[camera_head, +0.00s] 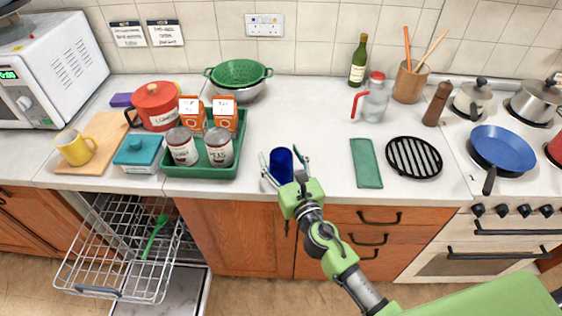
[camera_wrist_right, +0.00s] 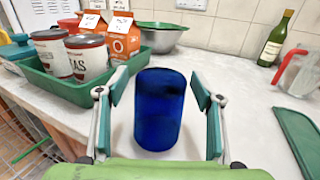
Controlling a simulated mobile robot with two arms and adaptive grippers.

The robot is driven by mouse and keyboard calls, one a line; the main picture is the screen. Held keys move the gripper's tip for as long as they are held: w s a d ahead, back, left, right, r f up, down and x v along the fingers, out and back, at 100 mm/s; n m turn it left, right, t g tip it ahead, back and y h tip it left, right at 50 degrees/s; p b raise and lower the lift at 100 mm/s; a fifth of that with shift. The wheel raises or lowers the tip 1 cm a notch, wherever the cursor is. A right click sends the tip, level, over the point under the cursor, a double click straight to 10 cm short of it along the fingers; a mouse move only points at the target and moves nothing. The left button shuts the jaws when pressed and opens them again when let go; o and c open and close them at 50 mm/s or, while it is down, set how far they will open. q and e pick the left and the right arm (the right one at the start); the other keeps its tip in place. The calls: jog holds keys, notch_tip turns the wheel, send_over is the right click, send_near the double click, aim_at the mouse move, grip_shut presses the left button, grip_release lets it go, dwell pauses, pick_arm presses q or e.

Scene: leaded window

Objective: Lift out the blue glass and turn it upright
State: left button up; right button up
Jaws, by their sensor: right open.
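The blue glass (camera_head: 281,164) stands on the worktop near its front edge, right of the green tray. In the right wrist view the blue glass (camera_wrist_right: 159,108) is between the two fingers, with a gap on each side. My right gripper (camera_head: 284,166) is open around it; its fingers (camera_wrist_right: 158,92) show left and right of the glass. Whether the glass's top is its mouth or its base I cannot tell. The dishwasher rack (camera_head: 120,250), pulled out at lower left, holds only a green utensil that I can see. My left gripper is not in view.
A green tray (camera_head: 203,171) with tins and orange cartons stands just left of the glass. A green cloth (camera_head: 366,163) and a black trivet (camera_head: 413,157) lie to the right. A green colander (camera_head: 238,72) in a bowl is behind. Worktop between glass and cloth is clear.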

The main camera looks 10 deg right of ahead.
jog(key=c, duration=1.3)
jog(key=shift+c, duration=0.7)
jog(key=shift+r, duration=0.15)
